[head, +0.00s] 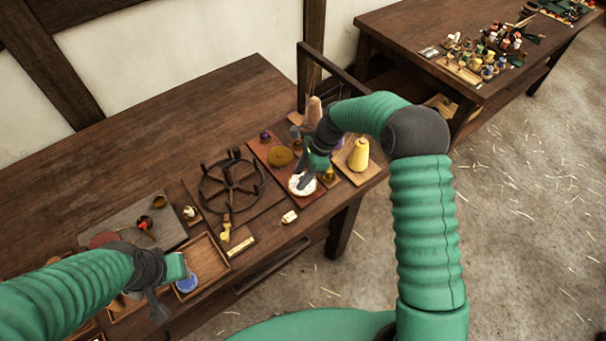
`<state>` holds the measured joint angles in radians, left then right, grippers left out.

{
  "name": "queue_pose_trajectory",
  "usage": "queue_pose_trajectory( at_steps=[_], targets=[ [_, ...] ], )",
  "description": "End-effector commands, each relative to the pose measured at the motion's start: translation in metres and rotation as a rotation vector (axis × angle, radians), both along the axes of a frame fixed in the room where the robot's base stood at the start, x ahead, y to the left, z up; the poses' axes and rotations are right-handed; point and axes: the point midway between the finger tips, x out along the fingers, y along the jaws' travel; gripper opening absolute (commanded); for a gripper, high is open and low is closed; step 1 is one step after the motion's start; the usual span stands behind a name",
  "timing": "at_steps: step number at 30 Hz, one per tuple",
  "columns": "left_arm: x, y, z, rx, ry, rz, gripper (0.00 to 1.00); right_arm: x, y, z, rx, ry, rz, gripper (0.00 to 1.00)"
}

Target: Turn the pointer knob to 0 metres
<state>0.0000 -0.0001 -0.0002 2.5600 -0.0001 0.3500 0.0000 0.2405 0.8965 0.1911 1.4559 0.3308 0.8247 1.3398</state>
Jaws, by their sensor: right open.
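A round white dial (294,191) lies on a reddish-brown board (316,195) near the front edge of the table. My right gripper (304,184) points down over the dial, with its fingers at or just above the dial's face. It is open. The pointer knob is mostly hidden by these fingers, so I cannot tell where it points or whether the fingers touch it. My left gripper (166,291) hangs over the wooden trays at the lower left, far from the dial. I cannot tell whether its fingers are apart.
A dark spoked wheel (232,187) lies left of the board. A blue round thing (187,283) sits in a tray (226,264). The table's back left (150,135) is bare. A second table (400,30) carries many small items.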

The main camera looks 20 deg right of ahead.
Motion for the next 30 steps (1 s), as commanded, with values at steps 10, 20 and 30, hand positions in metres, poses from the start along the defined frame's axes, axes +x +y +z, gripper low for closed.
queue_pose_trajectory(
  at_steps=[10,20,30],
  targets=[
    [0.0000,-0.0001,-0.0001,0.000,0.000,0.000,0.36,0.0000,-0.0079,-0.0011,0.005,0.001,-0.004,0.07],
    [0.0000,-0.0001,0.0001,0.000,0.000,0.000,0.36,0.0009,-0.0064,-0.0004,-0.001,-0.002,-0.004,0.00],
    [0.0000,-0.0001,0.0074,0.000,0.000,0.000,0.36,0.0020,-0.0034,0.0015,0.004,-0.002,0.084,0.00]
  ],
)
